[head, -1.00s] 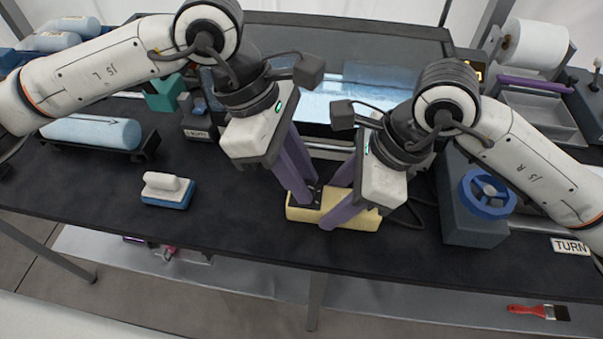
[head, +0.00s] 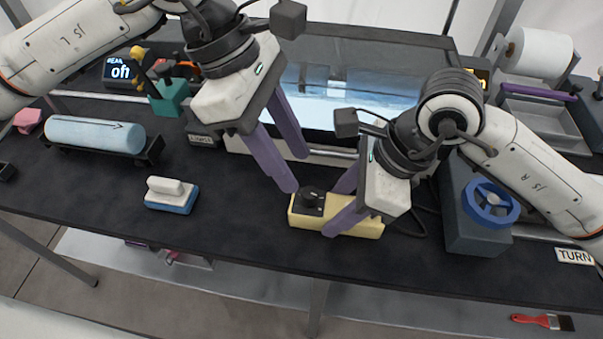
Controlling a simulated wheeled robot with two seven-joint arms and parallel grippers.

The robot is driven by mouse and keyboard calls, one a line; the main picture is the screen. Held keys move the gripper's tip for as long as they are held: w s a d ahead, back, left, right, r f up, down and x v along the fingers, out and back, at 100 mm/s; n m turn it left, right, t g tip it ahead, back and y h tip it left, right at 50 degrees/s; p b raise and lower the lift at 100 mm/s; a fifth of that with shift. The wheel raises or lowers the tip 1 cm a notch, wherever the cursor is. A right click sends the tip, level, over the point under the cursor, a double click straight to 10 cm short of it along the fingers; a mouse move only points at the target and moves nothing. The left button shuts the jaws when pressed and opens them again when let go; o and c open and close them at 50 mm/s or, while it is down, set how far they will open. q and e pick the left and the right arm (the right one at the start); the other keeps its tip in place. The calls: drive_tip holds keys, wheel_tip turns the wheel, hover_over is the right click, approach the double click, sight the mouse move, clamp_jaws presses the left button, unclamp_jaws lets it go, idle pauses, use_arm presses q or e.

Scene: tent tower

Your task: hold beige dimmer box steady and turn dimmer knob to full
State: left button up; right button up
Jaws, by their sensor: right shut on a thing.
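The beige dimmer box (head: 362,229) lies on the dark bench top near its front edge. Its black dimmer knob (head: 312,196) stands on a dark plate at the box's left end; its setting is too small to read. My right gripper (head: 336,206) is shut on the box, with one purple finger on the far side and one on the near side. My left gripper (head: 296,173) is open and empty, its purple fingers apart, above and just left of the knob, not touching it. The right fingers hide part of the box's middle.
A blue and white block (head: 171,195) lies to the left. A blue cylinder (head: 95,134) rests in a dark cradle farther left. A lit glass-fronted case (head: 350,95) stands behind. A blue handwheel (head: 490,203) on a grey housing stands to the right. The bench between block and box is clear.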

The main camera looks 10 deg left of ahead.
use_arm(q)
drive_tip(key=v, duration=0.6)
use_arm(e)
drive_tip(key=o, duration=1.2)
